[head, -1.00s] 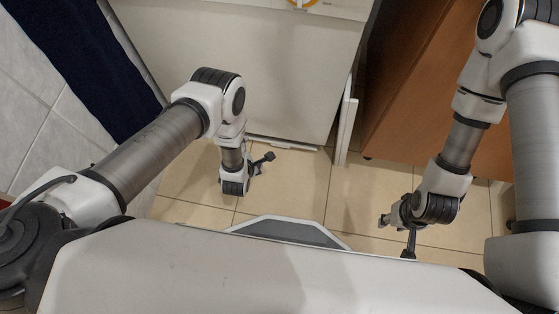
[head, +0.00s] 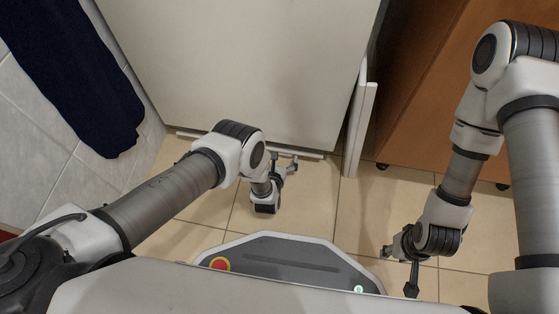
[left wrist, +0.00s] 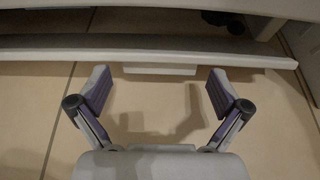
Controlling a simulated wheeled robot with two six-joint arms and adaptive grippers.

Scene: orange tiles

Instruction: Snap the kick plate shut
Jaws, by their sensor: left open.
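The kick plate (head: 190,135) is a long white strip low along the base of a tall white appliance (head: 240,60). In the left wrist view the kick plate (left wrist: 60,47) runs across the picture, with a dark gap behind it and a small pale tab (left wrist: 160,70) at its lower middle. My left gripper (head: 284,163) is open and empty near the right part of the plate. In the left wrist view its fingers (left wrist: 160,80) are spread on either side of the tab, with floor between them. I cannot tell whether they touch. My right gripper (head: 398,270) is open and empty, away from the plate.
A white upright panel (head: 358,130) stands at the appliance's right. A brown wooden cabinet (head: 425,90) on castors is further right. A dark blue towel (head: 75,75) hangs on the tiled wall at left. Bare beige floor tiles lie before the appliance.

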